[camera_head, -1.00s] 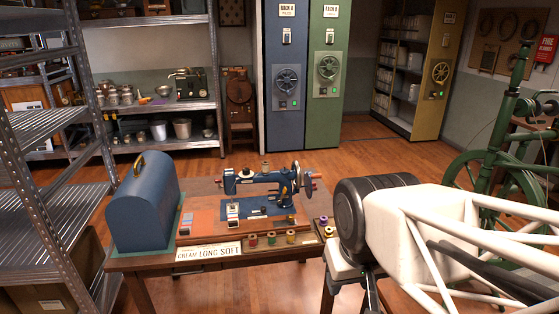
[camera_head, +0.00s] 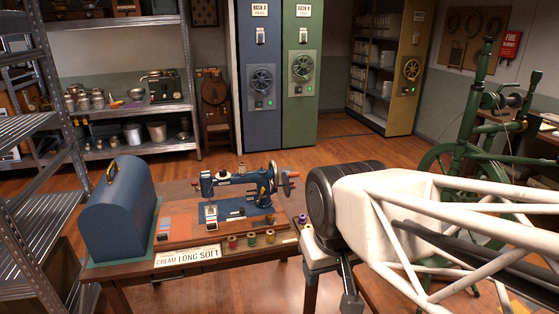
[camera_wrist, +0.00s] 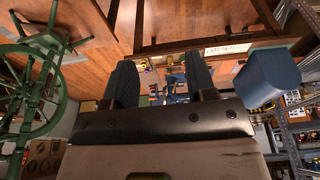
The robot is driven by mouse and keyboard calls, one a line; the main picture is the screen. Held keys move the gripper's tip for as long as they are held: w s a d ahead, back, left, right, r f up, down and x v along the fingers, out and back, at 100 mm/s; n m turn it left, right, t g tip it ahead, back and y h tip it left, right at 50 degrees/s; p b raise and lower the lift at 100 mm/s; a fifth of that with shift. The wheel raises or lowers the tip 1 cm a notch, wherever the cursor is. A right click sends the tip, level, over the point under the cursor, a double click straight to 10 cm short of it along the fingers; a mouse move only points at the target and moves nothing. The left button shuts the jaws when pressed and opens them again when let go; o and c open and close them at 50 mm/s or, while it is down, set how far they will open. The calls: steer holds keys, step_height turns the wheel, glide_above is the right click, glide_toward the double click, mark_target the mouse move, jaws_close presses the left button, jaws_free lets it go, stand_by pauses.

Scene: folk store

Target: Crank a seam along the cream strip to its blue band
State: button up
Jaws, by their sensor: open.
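A dark blue sewing machine (camera_head: 236,190) stands on an orange-brown wooden base on the table (camera_head: 120,275). Its hand wheel and crank (camera_head: 286,184) are at the right end. A small cream strip (camera_head: 211,219) shows under the needle end; its blue band is too small to make out surely. My gripper (camera_head: 347,284) hangs by the table's right end, apart from the machine. In the wrist view my gripper (camera_wrist: 160,82) is open and empty, with the machine (camera_wrist: 175,78) beyond the fingers.
A blue domed case (camera_head: 120,215) stands on the table's left. Several thread spools (camera_head: 251,239) line the front edge. Metal shelving (camera_head: 40,150) stands left, a green spinning wheel (camera_head: 470,150) right. Open wooden floor (camera_head: 335,155) lies behind the table.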

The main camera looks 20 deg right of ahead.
steer(key=w+d+r+n, duration=0.1)
steer(key=w+r+n, duration=0.15)
steer(key=w, duration=0.75)
steer(key=w+d+r+n, duration=0.1)
steer(key=w+r+n, duration=0.15)
steer(key=w, duration=0.65)
steer(key=n+y, duration=0.3)
steer(key=n, duration=1)
glide_above(297, 173)
steer(key=s+d, duration=0.1)
steer(key=d, duration=0.2)
step_height(297, 173, down, 19)
steer(key=shift+s+a+g, duration=0.1)
steer(key=shift+a+g, duration=0.15)
steer(key=shift+g, duration=0.15)
steer(key=shift+f, duration=0.15)
steer(key=shift+x, duration=4.7)
steer(key=shift+f, duration=0.1)
steer(key=c, duration=0.8)
